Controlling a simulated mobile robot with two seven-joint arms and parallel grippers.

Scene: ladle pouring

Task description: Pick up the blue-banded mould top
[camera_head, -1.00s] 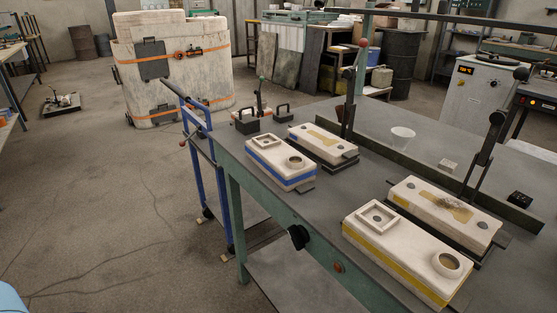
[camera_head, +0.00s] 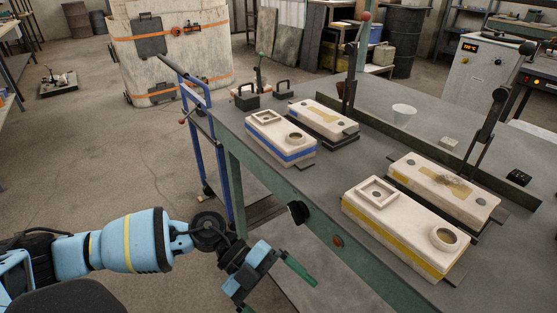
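The blue-banded mould top (camera_head: 281,138) is a pale block with a blue stripe around its side, a square raised frame and a round ring on top. It lies on the bench's left part, near the front edge. My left gripper (camera_head: 277,283) is in front of the bench, below and apart from the mould top. My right gripper is not in view.
A matching mould half (camera_head: 324,119) lies behind the blue-banded one. A yellow-banded block (camera_head: 405,227) and its other half (camera_head: 444,189) lie to the right on the bench (camera_head: 350,183). Upright clamp levers (camera_head: 349,85) and a white cup (camera_head: 403,112) stand behind. A blue-framed cart (camera_head: 208,140) adjoins the left end.

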